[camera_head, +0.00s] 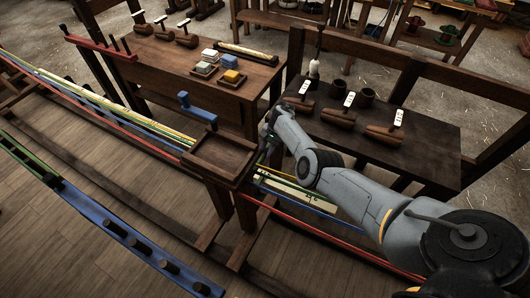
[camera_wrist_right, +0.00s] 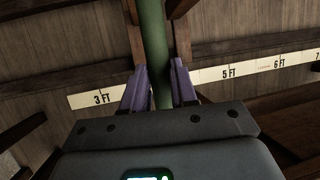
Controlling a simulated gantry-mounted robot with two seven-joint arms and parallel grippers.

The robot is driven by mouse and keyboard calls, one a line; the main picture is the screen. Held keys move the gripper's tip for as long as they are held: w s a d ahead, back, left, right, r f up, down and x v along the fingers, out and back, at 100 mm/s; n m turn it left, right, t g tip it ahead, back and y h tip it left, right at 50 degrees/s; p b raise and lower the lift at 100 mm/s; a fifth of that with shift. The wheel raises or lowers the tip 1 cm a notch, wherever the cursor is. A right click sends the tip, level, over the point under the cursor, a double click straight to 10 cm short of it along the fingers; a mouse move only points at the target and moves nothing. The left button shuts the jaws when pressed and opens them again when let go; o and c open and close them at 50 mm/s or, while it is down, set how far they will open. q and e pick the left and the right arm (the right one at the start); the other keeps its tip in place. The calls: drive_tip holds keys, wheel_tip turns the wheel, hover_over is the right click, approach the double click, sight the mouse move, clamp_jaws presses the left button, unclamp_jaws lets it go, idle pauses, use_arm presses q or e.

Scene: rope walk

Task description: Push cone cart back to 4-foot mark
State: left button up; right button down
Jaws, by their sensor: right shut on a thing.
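The cone cart appears to be the dark wooden stand with a shallow tray top (camera_head: 222,158), in the middle of the head view on the rope track. My right gripper (camera_head: 266,138) is at the tray's right edge, partly hidden by my own arm. In the right wrist view my right gripper (camera_wrist_right: 160,85) has its purple fingers shut around an upright green bar (camera_wrist_right: 153,40). A cream ruler strip (camera_wrist_right: 222,74) runs behind, with 3 FT left of the fingers and 5 FT and 6 FT right. The 4-foot mark is hidden behind the fingers and bar. My left gripper is not in view.
Coloured ropes (camera_head: 110,108) run along the track left of the cart. A blue rail with dark pegs (camera_head: 125,233) lies at front left. A table with coloured blocks (camera_head: 230,76) and a bench with labelled wooden tools (camera_head: 341,117) stand behind.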

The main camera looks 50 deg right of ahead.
drive_tip(key=c, duration=0.9)
unclamp_jaws()
drive_tip(key=shift+d+r, duration=0.15)
drive_tip(key=shift+r, duration=0.1)
drive_tip(key=p+v, duration=0.3)
drive_tip(key=v, duration=0.7)
drive_tip(key=shift+d+r, duration=0.1)
